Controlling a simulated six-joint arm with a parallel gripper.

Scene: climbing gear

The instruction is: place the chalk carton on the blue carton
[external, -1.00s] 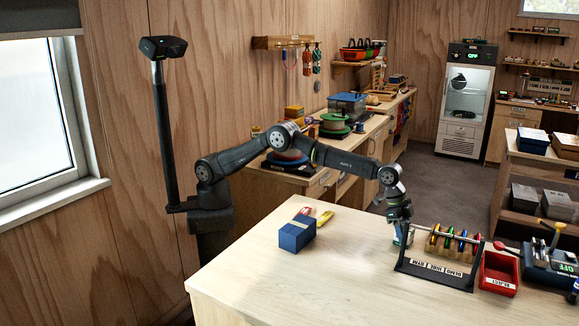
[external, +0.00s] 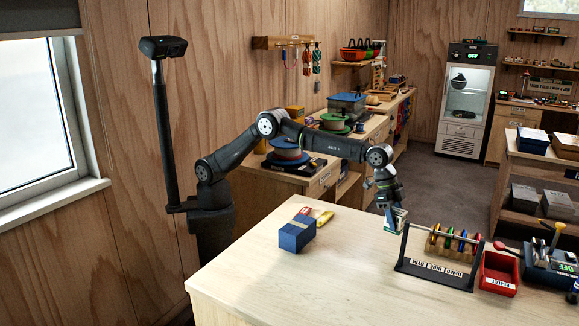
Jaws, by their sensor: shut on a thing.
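My gripper (external: 390,207) is shut on the chalk carton (external: 396,221), a small whitish and green box. It holds the carton above the table, just left of the black rack; the fingers hide its upper part. The blue carton (external: 296,236) sits on the table to the left, well apart from my gripper. Its top is bare.
A black rack (external: 436,270) with several coloured pieces on a bar stands right of my gripper. A red bin (external: 499,273) is beside it. Red and yellow items (external: 324,217) lie behind the blue carton. The table (external: 340,285) between the blue carton and the rack is clear.

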